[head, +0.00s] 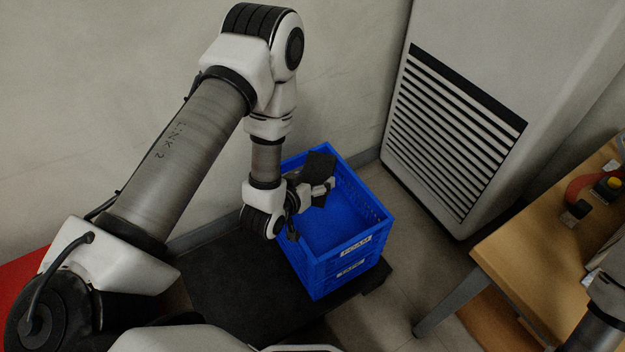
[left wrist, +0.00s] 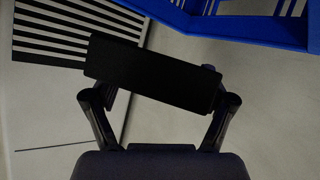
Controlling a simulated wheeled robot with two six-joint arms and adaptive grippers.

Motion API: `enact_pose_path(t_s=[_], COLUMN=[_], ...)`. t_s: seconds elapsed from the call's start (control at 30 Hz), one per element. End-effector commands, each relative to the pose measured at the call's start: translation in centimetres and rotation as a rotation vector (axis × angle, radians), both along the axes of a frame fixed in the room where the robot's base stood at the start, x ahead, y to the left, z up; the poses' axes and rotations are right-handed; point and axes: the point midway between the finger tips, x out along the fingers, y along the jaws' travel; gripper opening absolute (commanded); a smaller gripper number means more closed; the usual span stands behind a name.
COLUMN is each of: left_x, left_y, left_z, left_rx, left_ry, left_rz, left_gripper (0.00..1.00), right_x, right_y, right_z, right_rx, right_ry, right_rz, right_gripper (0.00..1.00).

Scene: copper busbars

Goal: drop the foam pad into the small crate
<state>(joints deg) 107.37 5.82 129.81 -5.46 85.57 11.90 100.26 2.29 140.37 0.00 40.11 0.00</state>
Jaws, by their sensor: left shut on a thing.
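The foam pad (head: 320,165) is a black flat block. My left gripper (head: 318,188) is shut on it and holds it tilted, over the back part of the crate's opening in the head view. In the left wrist view the pad (left wrist: 152,73) lies across both fingers (left wrist: 155,97). The small crate (head: 341,245) is blue with slotted walls, and a front label reads FOAM. The visible part of its floor looks bare; my arm hides its left side. A blue crate edge (left wrist: 245,27) shows at the top of the left wrist view. My right gripper is out of view.
The crate stands on a low dark platform (head: 235,285) near the wall. A white cabinet with a louvred grille (head: 455,130) rises behind it to the right. A wooden table (head: 535,240) with several small objects is at the right.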

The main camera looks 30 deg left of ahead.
Motion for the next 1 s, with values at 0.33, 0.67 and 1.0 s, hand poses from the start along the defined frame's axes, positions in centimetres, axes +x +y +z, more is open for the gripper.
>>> enact_pose_path(t_s=[0.33,0.67,1.0], left_x=[0.0,0.0,-3.2], left_y=[0.0,0.0,0.1], left_z=[-1.3,-1.3,0.2], left_rx=[0.0,0.0,0.0], left_ry=[-0.001,-0.001,0.003], left_rz=[0.0,0.0,0.001], left_gripper=[0.59,1.0,1.0], right_x=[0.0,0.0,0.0], right_y=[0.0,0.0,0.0], right_z=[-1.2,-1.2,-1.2], right_rx=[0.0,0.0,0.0], right_ry=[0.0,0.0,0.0], right_rz=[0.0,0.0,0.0], right_gripper=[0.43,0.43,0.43])
